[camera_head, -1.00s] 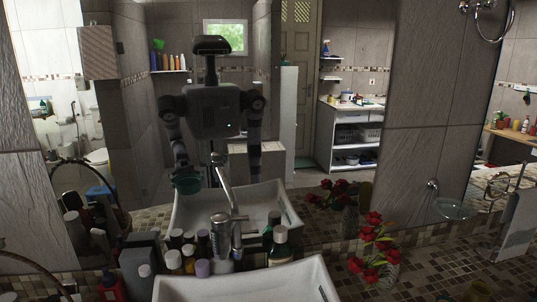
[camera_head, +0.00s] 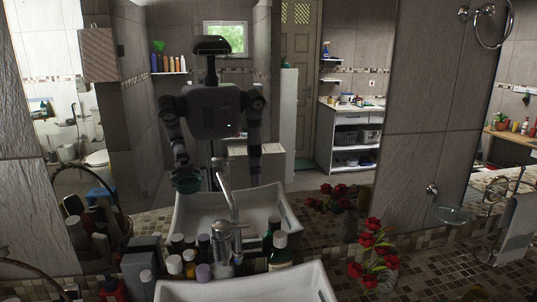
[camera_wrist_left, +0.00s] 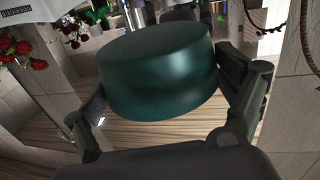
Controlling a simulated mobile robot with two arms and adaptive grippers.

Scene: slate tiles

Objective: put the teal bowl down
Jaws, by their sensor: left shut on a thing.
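My left gripper (camera_wrist_left: 163,72) is shut on the teal bowl (camera_wrist_left: 155,88), with one finger at each side of it in the left wrist view. The bowl fills the middle of that view and hides what lies directly behind it. In the head view the bowl appears only as a reflection (camera_head: 188,181) in the mirror, at the end of my mirrored arm and above the mirrored sink. Whether it touches any surface cannot be told. My right gripper is not visible; the mirrored sink covers the end of that arm.
A white sink (camera_head: 250,291) with a metal faucet (camera_head: 228,238) is at the front. The mosaic counter (camera_head: 440,262) farther right is largely clear.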

